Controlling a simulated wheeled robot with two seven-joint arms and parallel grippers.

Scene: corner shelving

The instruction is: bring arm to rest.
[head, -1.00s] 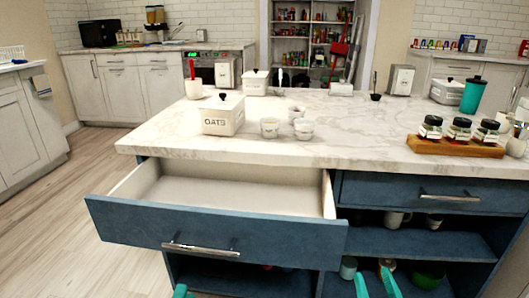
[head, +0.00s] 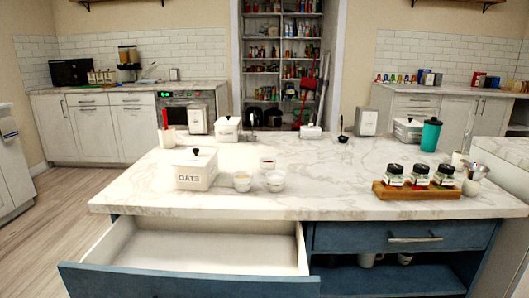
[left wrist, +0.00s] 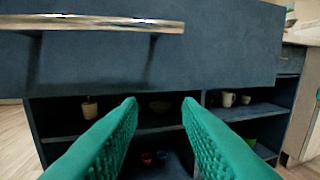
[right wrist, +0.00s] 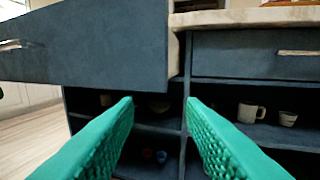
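My left gripper (left wrist: 160,125) shows in the left wrist view with its two green fingers apart and nothing between them. It points at the island's lower shelves, below the metal handle (left wrist: 90,23) of the pulled-out blue drawer. My right gripper (right wrist: 160,125) shows in the right wrist view, also open and empty, below the right part of the drawer front (right wrist: 90,50). Neither gripper shows in the head view now. The drawer (head: 200,252) stands open and its visible inside is empty.
The marble island top (head: 330,190) carries a white box with lettering (head: 196,170), small bowls (head: 275,181), and a wooden rack (head: 430,191) with several jars. Mugs (right wrist: 250,112) stand on the open shelf below. Wooden floor (head: 80,195) lies free at the left.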

